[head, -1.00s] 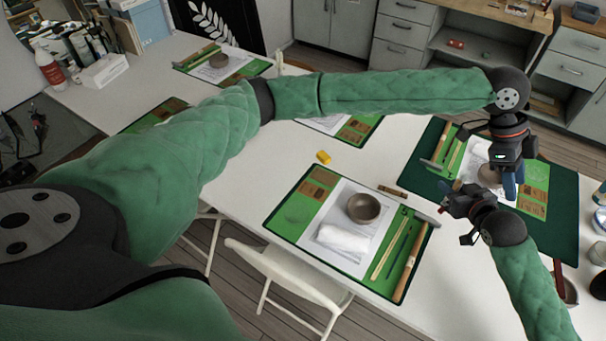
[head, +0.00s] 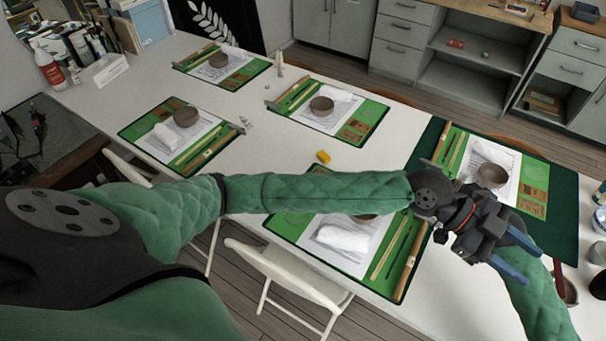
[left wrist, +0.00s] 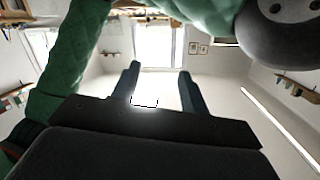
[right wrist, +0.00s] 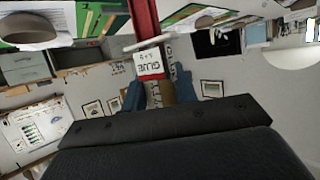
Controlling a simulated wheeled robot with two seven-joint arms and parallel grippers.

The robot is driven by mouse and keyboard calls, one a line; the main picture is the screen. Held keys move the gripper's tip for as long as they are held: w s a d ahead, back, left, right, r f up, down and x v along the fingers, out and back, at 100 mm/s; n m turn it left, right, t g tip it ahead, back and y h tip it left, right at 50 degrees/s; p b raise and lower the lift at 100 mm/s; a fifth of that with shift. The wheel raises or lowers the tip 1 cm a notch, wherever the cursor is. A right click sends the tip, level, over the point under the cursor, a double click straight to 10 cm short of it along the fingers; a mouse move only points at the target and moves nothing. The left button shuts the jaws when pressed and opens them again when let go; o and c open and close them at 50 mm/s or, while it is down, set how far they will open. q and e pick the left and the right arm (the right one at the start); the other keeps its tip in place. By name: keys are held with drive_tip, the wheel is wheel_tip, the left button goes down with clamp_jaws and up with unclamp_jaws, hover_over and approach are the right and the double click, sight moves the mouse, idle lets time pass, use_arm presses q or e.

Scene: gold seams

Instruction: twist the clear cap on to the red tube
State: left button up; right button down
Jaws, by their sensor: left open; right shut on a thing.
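A red tube (right wrist: 146,18) shows in the right wrist view, with a white label bearing dark letters (right wrist: 149,63) and a pale flat piece across it. My right gripper (right wrist: 160,88) is shut on it, with a brownish part between its blue fingers. In the head view my right gripper is hidden behind the left one. My left gripper (head: 538,266) is open over the right forearm, fingers pointing to the lower right. In the left wrist view its fingers (left wrist: 160,72) are apart with nothing seen between them. I cannot make out a clear cap in any view.
The white table (head: 262,150) carries several green mats with bowls, white cloths and wooden tools. A white chair (head: 290,275) stands at the near edge.

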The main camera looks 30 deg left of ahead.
use_arm(q)
drive_tip(key=s+a+r+t+h, duration=0.2)
drive_tip(key=s+a+h, duration=0.15)
drive_tip(key=s, duration=0.85)
drive_tip(key=s+a+f+n+y, duration=0.2)
drive_tip(key=f+n+y, duration=0.1)
drive_tip(key=f, duration=1)
drive_tip(key=s+a+f+n+g+y, duration=0.1)
drive_tip(key=s+a+f+n+y, duration=0.15)
drive_tip(key=f, duration=1.15)
drive_tip(key=s+a+f+n+y, duration=0.2)
drive_tip(key=f+n+y, duration=0.15)
drive_tip(key=f, duration=0.95)
drive_tip(key=s+a+f+n+g+y, duration=0.45)
drive_tip(key=s+a+f+y, duration=0.65)
drive_tip(key=s+a+f, duration=1.05)
drive_tip(key=w+d+f+n+t+h, duration=0.1)
drive_tip(key=w+f+n+t, duration=0.1)
drive_tip(key=w, duration=0.5)
drive_tip(key=w+d+f+n+t+h, duration=0.1)
drive_tip(key=w+f+n+t, duration=0.15)
drive_tip(key=w, duration=0.55)
drive_tip(key=w+a+n+t, duration=0.2)
drive_tip(key=w+a, duration=0.3)
drive_tip(key=w, duration=0.1)
drive_tip(key=shift+w+a+f+n+t+y, duration=0.25)
drive_tip(key=shift+w+f+n+t+y, duration=0.05)
drive_tip(key=shift+w+f+t+y, duration=0.1)
